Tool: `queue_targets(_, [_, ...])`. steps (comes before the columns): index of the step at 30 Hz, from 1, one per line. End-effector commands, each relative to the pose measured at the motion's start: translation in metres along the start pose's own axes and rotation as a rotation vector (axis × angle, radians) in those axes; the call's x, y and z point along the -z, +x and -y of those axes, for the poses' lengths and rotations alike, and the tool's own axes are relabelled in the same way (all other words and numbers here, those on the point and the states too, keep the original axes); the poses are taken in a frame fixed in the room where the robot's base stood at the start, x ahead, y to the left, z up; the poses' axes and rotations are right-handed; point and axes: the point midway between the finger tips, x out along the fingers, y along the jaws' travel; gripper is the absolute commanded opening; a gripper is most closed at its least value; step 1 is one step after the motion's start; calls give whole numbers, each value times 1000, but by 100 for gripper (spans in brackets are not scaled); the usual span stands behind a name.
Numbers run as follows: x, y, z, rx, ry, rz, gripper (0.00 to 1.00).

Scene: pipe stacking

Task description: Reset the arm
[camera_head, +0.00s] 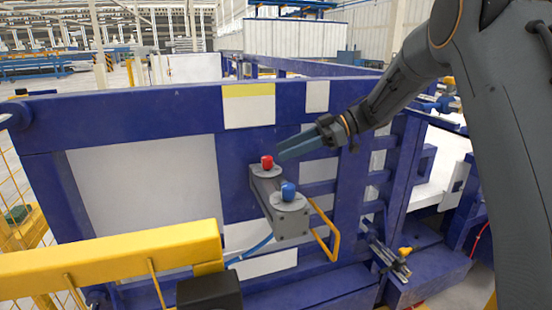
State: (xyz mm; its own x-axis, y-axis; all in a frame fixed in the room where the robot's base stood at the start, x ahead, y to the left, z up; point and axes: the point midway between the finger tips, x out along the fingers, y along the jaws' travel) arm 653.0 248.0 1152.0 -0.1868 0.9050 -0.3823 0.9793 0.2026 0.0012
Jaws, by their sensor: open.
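My arm reaches in from the upper right. My gripper (284,151) is at its lower left end, with blue-grey fingers pointing left. The fingers are open, and nothing shows between them. In the picture the tips lie just above and right of a red button (267,162) on a grey control box (262,194). I cannot tell how far they are from the button in depth. A blue button (288,191) sits on the near part of the same box, below the gripper.
A large blue steel frame (120,112) with pale panels stands behind the box. A yellow rail (110,258) crosses the lower left, with a black block (209,292) beside it. A yellow bent bar (325,232) is right of the box. White machinery (440,165) stands behind my arm.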

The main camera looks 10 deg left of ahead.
Motion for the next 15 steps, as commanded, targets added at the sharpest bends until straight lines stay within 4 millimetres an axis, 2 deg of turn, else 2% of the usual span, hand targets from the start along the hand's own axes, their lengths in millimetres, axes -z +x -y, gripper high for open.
queue_targets(4, [0, -11, 0, 0, 1, 0, 43])
queue_targets(15, [2, -13, 1, 1, 1, 0, 43])
